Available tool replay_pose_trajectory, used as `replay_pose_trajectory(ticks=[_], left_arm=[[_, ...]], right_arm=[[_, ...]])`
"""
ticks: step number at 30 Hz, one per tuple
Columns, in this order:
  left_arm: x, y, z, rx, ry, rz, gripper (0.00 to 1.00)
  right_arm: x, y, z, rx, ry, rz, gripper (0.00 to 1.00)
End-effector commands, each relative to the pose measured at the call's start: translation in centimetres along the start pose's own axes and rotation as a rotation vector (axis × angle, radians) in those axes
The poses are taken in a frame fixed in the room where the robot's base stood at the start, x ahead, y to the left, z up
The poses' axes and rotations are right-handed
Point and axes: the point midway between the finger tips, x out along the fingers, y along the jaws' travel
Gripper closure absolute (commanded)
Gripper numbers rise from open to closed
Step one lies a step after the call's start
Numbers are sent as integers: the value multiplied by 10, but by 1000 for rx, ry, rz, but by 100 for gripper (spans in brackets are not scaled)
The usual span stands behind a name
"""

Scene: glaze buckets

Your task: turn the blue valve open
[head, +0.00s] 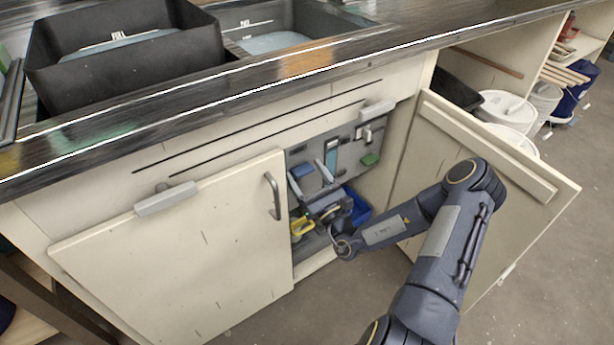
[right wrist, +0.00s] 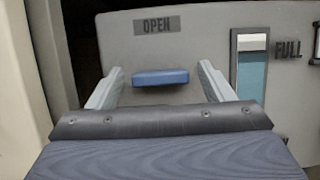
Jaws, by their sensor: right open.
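The blue valve (right wrist: 160,77) shows in the right wrist view as a short blue bar lying horizontally on a grey panel (right wrist: 190,28). A dark label (right wrist: 156,26) reading OPEN is above it. My right gripper (right wrist: 160,66) is open, with one pale finger on each side of the bar's ends. Gaps show between the fingers and the bar, so it is not gripped. In the head view the right gripper (head: 309,178) reaches into the open cabinet in front of the panel, where the valve (head: 302,170) shows small. My left gripper is not in view.
The right cabinet door (head: 480,170) stands open beside my right arm; the left door (head: 190,255) is shut. A blue bin (head: 358,205) and a yellow object (head: 301,226) are low in the cabinet. A level window (right wrist: 249,72) marked FULL is right of the valve.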

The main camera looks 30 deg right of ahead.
Motion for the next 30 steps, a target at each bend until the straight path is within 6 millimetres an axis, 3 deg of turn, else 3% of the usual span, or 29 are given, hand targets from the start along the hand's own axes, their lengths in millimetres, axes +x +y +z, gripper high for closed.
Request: replay_pose_trajectory(ticks=[4, 14, 23, 30], left_arm=[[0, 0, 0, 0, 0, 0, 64], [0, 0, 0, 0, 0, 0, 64], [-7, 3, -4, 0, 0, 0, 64], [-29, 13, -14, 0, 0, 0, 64]], right_arm=[[0, 0, 0, 0, 0, 1, 25], [0, 0, 0, 0, 0, 1, 69], [0, 1, 2, 32, 1, -11, 70], [2, 2, 5, 154, 2, -62, 70]])
